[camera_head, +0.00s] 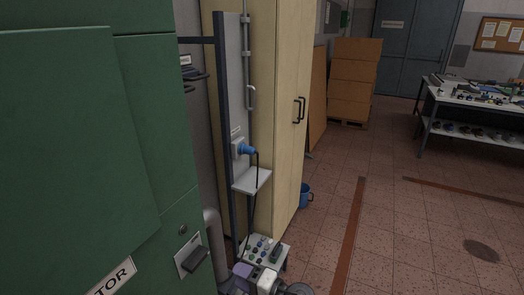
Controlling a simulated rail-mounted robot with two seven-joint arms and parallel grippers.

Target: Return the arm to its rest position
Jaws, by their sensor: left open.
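My left gripper (256,279) shows only in part at the bottom edge, in front of a small control panel (266,250) with several buttons. It is open, and I see nothing held in it. Most of its arm is below the picture. My right gripper is not in view.
A large green machine housing (75,130) fills the left side close by. A dark upright frame (228,140) with a blue plug (246,149) and a shelf (251,181) stands before a cream cabinet (287,90). Right of a blue bucket (305,196), tiled floor (415,235) is open towards a workbench (480,100).

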